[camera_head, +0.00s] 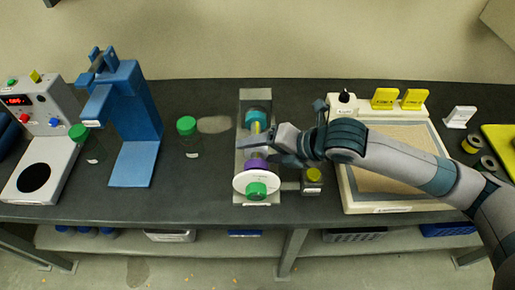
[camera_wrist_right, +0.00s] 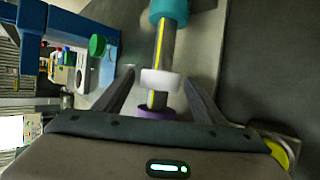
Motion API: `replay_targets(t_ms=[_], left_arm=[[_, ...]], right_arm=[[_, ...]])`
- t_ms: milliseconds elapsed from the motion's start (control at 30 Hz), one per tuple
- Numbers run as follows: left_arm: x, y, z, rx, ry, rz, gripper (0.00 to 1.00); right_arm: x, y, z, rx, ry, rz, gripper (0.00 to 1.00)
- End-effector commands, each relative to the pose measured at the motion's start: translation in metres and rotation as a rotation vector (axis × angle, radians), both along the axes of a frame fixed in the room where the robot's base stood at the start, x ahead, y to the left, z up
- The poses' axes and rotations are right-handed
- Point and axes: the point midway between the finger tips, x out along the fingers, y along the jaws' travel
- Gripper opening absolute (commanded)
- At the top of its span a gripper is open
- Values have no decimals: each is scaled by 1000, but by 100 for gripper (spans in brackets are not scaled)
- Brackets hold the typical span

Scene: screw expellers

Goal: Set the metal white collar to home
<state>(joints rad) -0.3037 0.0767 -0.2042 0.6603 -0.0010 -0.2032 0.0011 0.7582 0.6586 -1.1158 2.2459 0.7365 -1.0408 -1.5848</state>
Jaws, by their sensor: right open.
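The white collar (camera_wrist_right: 162,82) is a pale ring around a grey shaft with a yellow stripe (camera_wrist_right: 163,45) in the right wrist view. It sits between a teal collar (camera_wrist_right: 169,10) and a purple collar (camera_wrist_right: 155,113), apart from the teal one. My right gripper (camera_wrist_right: 160,77) is open, with one finger on each side of the white collar; contact cannot be told. In the head view my right gripper (camera_head: 258,147) reaches over the shaft from the right and mostly hides the white collar. My left gripper is not in view.
The expeller has a white front disc (camera_head: 241,181) with a green knob (camera_head: 257,190). A yellow-topped block (camera_head: 313,175) stands close on its right, and a shallow tray (camera_head: 350,198) beyond. A green-lidded jar (camera_head: 187,127) and a blue press (camera_head: 140,105) are left.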

Motion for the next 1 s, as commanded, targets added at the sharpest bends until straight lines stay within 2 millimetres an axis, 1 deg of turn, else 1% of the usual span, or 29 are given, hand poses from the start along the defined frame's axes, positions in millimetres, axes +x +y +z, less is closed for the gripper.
replay_targets(t_ms=[133, 433, 467, 500, 567, 600, 667, 700, 833, 1000], left_arm=[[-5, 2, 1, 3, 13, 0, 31], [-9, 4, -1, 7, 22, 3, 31], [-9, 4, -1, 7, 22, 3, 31], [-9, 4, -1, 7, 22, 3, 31], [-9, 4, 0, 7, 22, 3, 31], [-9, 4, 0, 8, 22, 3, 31], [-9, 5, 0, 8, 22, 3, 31], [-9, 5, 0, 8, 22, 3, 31], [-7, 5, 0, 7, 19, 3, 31], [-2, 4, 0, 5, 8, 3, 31]], right_arm=[[3, 6, -5, 0, 1, -1, 64], [4, 6, -7, 0, 0, 0, 64], [4, 6, -7, 0, 0, 0, 62], [4, 6, -7, 0, 0, 0, 52], [4, 6, -7, 0, 0, 0, 38], [4, 6, -7, 0, 0, 0, 28], [4, 6, -7, 0, -1, -1, 14], [4, 6, -7, 0, -1, -1, 5], [8, 6, -7, -1, 0, -1, 5], [30, 6, -6, -3, -2, -1, 5]])
